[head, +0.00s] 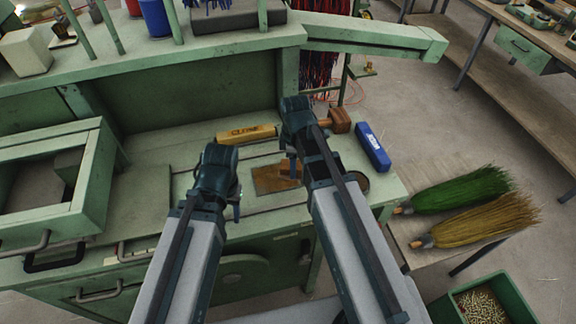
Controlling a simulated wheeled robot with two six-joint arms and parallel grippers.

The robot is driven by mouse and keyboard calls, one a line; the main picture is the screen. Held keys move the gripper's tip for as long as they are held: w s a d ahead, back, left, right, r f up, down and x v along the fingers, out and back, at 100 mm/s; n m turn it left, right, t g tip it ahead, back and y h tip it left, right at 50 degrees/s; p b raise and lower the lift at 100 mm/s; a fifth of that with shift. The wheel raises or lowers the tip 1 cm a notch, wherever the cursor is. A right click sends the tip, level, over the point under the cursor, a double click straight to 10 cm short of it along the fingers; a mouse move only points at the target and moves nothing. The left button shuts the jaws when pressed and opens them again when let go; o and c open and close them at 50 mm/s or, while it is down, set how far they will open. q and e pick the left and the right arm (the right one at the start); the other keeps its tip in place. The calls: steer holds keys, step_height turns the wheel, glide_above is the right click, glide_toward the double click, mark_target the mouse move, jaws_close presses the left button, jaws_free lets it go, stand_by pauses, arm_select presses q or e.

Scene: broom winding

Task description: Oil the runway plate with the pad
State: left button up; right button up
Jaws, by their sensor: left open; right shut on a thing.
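The runway plate (268,180) is a flat brown, rust-coloured plate on the green bench top, between my two arms. My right gripper (293,168) is over the right part of the plate, pointing down. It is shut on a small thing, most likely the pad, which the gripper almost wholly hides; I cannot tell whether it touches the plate. My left gripper (232,205) is open and empty, to the left of the plate. A round dark tin (358,181) stands to the right, partly behind my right arm.
A yellow lettered block (247,134) and a wooden mallet (338,121) lie behind the plate. A blue box (373,147) lies at the bench's right end. An open green drawer unit (85,190) stands left. Green (465,190) and yellow (485,222) brooms lie on a low bench.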

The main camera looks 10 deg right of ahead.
mark_target(286, 176)
steer(key=shift+d, duration=0.6)
steer(key=shift+s+f, duration=0.1)
steer(key=shift+s, duration=0.7)
steer(key=shift+a, duration=0.1)
steer(key=shift+a, duration=1.65)
steer(key=shift+a, duration=0.15)
steer(key=shift+a, duration=1.55)
steer(key=shift+a, duration=0.1)
